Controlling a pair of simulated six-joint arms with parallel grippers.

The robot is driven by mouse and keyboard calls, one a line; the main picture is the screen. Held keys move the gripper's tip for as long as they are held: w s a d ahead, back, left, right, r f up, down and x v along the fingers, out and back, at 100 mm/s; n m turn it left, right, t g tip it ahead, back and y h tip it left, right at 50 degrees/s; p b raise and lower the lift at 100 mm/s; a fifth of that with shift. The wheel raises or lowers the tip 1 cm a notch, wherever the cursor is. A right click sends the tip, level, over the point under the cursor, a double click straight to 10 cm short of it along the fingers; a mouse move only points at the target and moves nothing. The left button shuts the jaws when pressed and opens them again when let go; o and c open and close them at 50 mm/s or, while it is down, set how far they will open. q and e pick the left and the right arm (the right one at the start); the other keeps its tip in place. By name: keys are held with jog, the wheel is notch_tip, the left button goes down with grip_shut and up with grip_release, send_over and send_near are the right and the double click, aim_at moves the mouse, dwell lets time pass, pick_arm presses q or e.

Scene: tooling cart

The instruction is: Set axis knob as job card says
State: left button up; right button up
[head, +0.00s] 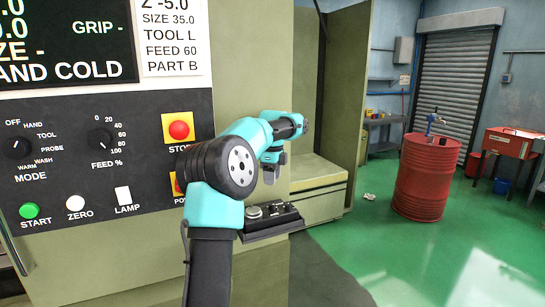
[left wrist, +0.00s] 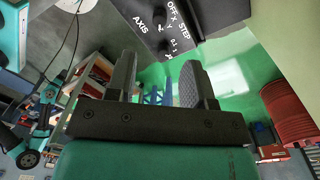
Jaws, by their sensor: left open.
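The job card (head: 172,38) is white, cut off at the top, and reads Z -5.0, SIZE 35.0, TOOL L, FEED 60, PART B. A small dark control box (head: 272,229) with small knobs sticks out low from the machine front. In the left wrist view the box (left wrist: 205,12) shows at the top, with the labels AXIS, STEP, OFF, X and Y. The axis knob's setting is too small to tell. My left gripper (head: 270,179) is above the box, apart from it; in the left wrist view its fingers (left wrist: 162,82) are apart and empty. My right gripper is out of view.
The black panel (head: 65,180) with mode and feed knobs, a green START button (head: 29,211) and a red stop button (head: 179,129) is at left. A red drum (head: 428,180) and a red tool chest (head: 512,143) stand at right. The green floor between is mostly clear.

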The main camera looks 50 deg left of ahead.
pick_arm(q)
notch_tip(320, 180, up, 7)
jog(key=shift+r, duration=0.2)
jog(key=shift+w, duration=0.15)
dwell(0.4)
